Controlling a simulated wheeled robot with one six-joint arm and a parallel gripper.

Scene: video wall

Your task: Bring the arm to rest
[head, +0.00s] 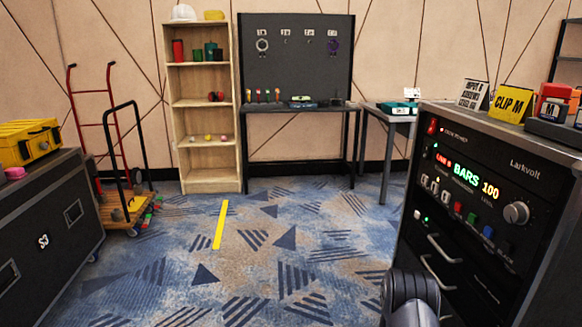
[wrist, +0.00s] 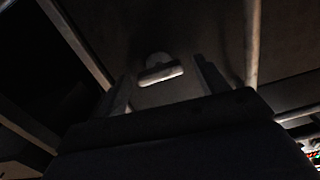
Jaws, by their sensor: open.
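My arm (head: 410,296) shows as a dark, rounded link at the bottom right of the head view, in front of the black rack. My gripper (wrist: 163,82) shows in the dim wrist view, with two fingers apart and open. A small pale piece (wrist: 160,70) shows between the fingers; I cannot tell what it is. I see nothing held. The gripper does not show in the head view.
The black rack (head: 450,225), with a lit panel reading BARS 100, stands close on the right. A black case (head: 45,215) stands on the left. A shelf (head: 185,135) and bench (head: 300,106) stand behind.

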